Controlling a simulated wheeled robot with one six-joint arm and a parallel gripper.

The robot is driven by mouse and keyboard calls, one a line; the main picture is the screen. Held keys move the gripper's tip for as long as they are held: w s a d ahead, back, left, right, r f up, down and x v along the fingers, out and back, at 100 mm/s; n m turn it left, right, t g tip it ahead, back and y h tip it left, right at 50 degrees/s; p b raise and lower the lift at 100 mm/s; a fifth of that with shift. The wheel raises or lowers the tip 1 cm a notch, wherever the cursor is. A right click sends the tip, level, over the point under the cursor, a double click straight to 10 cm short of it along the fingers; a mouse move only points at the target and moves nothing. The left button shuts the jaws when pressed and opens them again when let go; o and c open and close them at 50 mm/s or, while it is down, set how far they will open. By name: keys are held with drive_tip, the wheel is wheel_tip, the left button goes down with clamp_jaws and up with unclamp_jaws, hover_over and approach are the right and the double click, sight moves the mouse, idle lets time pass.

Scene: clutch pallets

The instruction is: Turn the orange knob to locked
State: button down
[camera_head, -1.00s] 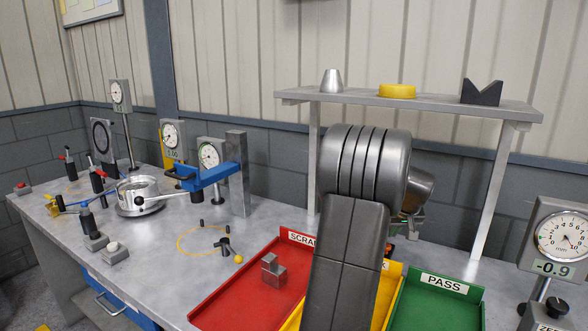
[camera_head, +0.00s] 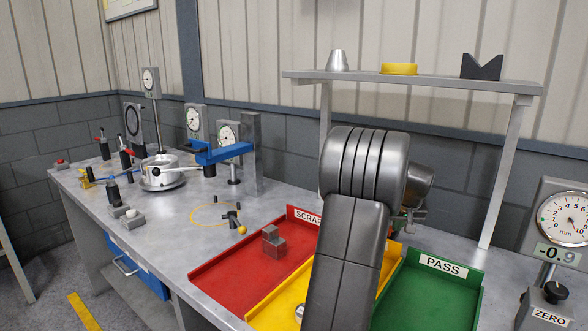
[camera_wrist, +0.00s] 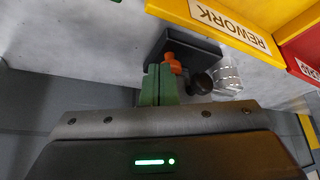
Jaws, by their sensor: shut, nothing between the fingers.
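The orange knob (camera_wrist: 174,62) sits on a dark box (camera_wrist: 200,48) in the wrist view, partly hidden by the fingers. My gripper (camera_wrist: 158,70) has green fingers that are shut, with nothing between them. The fingertips are right beside the orange knob, on its left and lower side. I cannot tell whether they touch it. In the head view my arm hides the knob and most of the gripper.
A dark round knob (camera_wrist: 203,83) and a shiny cylinder (camera_wrist: 228,76) stand close to the right of the fingers. The yellow REWORK tray (camera_wrist: 218,18) lies beyond the box. The red SCRAP tray (camera_head: 225,279) and green PASS tray (camera_head: 428,297) flank it.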

drive_tip(key=shift+f+b, duration=0.3)
drive_tip(key=shift+f, duration=0.65)
drive_tip(key=shift+w, duration=0.25)
drive_tip(key=shift+a+p, duration=0.3)
drive_tip(key=shift+a, duration=0.05)
drive_tip(key=shift+w+a+p, duration=0.1)
drive_tip(key=shift+a+p, duration=0.2)
drive_tip(key=shift+a, duration=0.6)
idle(0.4)
